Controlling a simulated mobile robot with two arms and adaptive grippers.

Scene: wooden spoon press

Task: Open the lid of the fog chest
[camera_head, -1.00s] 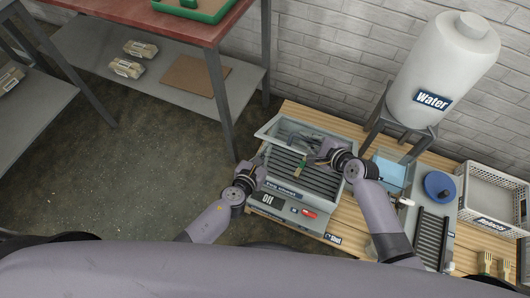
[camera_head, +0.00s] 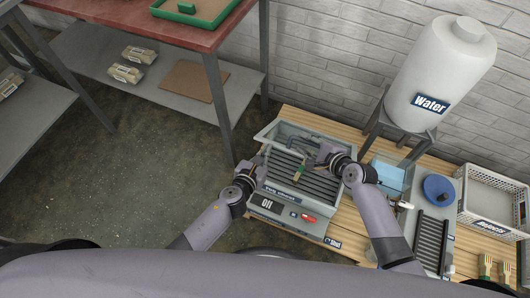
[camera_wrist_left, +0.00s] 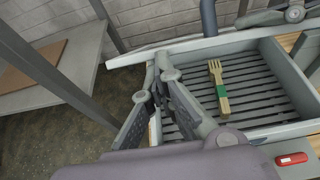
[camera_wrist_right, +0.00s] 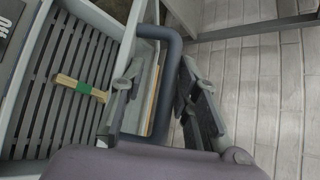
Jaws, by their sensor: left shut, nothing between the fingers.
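The fog chest (camera_head: 281,191) is a grey box on the wooden table. Its slatted inside (camera_wrist_right: 45,90) shows, with a wooden fork with a green band (camera_wrist_left: 217,85) lying over the slats. No solid lid panel covers the slats; I cannot tell how the lid stands. A thick blue-grey bar handle (camera_wrist_right: 175,75) shows at the chest's far side. My right gripper (camera_head: 318,160) has its fingers apart, with the bar between them in the right wrist view (camera_wrist_right: 157,78). My left gripper (camera_head: 258,163) is shut and empty at the chest's left edge, also in the left wrist view (camera_wrist_left: 157,75).
The chest front has an "Off" display (camera_head: 267,203) and a red switch (camera_head: 309,218). A white water tank (camera_head: 445,75) on a stand, a blue round piece (camera_head: 438,188) and a crate (camera_head: 495,199) stand to the right. Open floor (camera_head: 130,190) lies left.

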